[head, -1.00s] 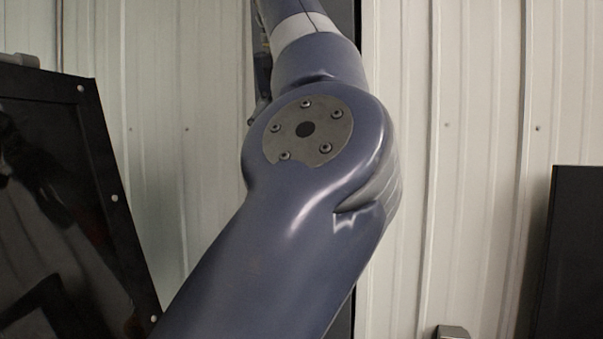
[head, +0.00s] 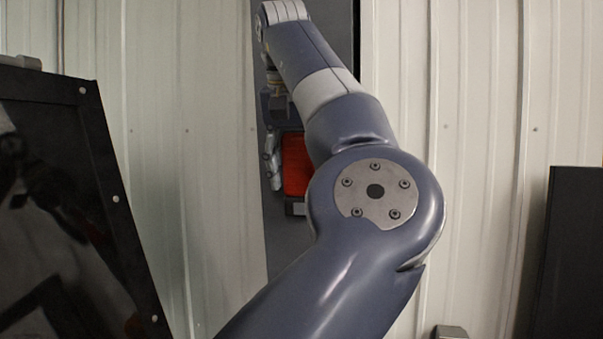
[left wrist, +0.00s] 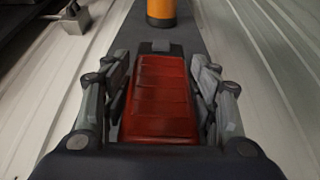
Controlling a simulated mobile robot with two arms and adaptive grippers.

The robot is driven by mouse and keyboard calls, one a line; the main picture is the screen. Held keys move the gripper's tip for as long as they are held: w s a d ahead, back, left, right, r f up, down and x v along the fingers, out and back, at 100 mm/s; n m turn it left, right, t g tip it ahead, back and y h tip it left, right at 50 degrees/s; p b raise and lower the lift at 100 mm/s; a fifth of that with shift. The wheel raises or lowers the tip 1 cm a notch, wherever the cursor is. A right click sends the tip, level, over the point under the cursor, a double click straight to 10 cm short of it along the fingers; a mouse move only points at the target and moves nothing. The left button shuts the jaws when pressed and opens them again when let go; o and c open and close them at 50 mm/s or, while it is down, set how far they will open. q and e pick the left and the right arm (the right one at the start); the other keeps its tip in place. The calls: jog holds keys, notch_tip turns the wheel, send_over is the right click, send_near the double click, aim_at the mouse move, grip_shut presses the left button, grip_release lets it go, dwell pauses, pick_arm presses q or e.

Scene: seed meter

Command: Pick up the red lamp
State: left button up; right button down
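The red lamp (head: 296,165) is a ribbed red block on a dark grey upright panel (head: 285,245). In the head view my left forearm hides its right side. In the left wrist view the lamp (left wrist: 160,95) lies between the two fingers of my left gripper (left wrist: 161,80), one finger along each side. Narrow gaps show between the fingers and the lamp, so the gripper looks open around it. In the head view my left gripper (head: 286,190) is partly hidden behind my arm, with one finger left of the lamp. My right gripper is not in view.
An orange cylinder (left wrist: 161,12) is on the same panel beyond the lamp. Pale ribbed wall (head: 480,150) spreads on both sides. A dark framed panel (head: 60,190) stands at the left, and a dark box (head: 580,250) at the right.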

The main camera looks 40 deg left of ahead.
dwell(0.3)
pick_arm(q)
jog(key=shift+s+a+r, duration=0.15)
jog(key=shift+a+r, duration=0.05)
jog(key=shift+r, duration=0.2)
jog(key=s+a+r, duration=0.2)
jog(key=s+r, duration=0.1)
jog(key=s, duration=0.5)
jog(key=s+a+r, duration=0.2)
jog(key=s+r, duration=0.1)
jog(key=s, duration=0.4)
jog(key=shift+s+a+r, duration=0.25)
jog(key=shift+s+a, duration=0.1)
dwell(0.4)
